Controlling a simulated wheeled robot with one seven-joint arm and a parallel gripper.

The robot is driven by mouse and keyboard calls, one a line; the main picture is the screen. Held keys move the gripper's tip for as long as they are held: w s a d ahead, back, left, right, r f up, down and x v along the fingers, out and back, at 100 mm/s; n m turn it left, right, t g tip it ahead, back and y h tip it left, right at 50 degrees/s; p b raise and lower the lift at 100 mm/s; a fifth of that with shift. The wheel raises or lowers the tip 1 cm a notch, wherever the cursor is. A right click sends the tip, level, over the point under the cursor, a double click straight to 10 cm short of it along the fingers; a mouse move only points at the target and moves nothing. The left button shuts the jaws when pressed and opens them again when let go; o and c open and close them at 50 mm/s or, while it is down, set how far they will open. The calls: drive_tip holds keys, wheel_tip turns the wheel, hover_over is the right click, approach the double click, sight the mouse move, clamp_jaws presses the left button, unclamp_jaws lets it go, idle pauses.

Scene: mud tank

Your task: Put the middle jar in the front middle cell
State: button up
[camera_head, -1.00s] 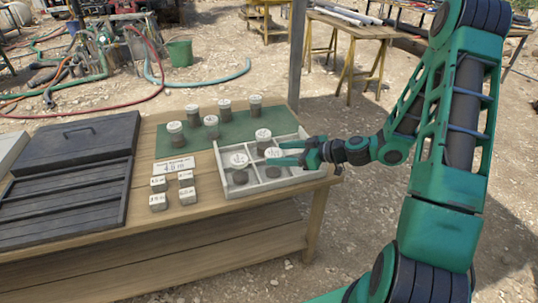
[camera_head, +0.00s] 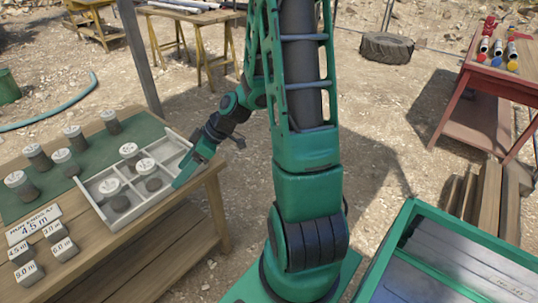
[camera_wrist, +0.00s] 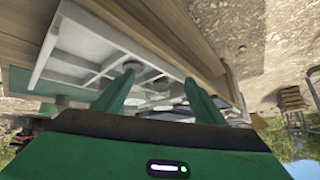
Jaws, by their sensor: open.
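A pale divided tray (camera_head: 160,203) sits on the wooden table. A white-lidded dark jar (camera_head: 147,167) stands in what looks like its front middle cell. Another jar (camera_head: 113,187) stands in the front left cell, and a third (camera_head: 130,150) stands behind, toward the mat. I cannot tell which is the middle jar. My gripper (camera_head: 181,180) is at the tray's right front side, apart from the jars, and holds nothing visible. In the wrist view its two fingers (camera_wrist: 162,94) are spread, with tray walls and pale round lids beyond them.
Several similar jars (camera_head: 65,157) stand on the green mat (camera_head: 92,150). A label plate (camera_head: 34,226) and several small marked blocks (camera_head: 58,248) lie left of the tray. A red table (camera_head: 480,110) stands far right.

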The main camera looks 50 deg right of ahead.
drive_tip(key=s+d+r+m+g+h, duration=0.1)
drive_tip(key=s+d+r+m+h, duration=0.1)
drive_tip(key=s, duration=0.6)
drive_tip(key=s+d+r+m+g+h, duration=0.2)
drive_tip(key=s+d+r+m, duration=0.3)
drive_tip(key=s, duration=0.4)
drive_tip(key=s+d+r+m+g+h, duration=0.2)
drive_tip(key=s+r+m, duration=0.4)
drive_tip(key=s, duration=0.3)
drive_tip(key=shift+d+m+h, duration=0.4)
drive_tip(key=shift+d+m, duration=0.4)
drive_tip(key=shift+d, duration=0.05)
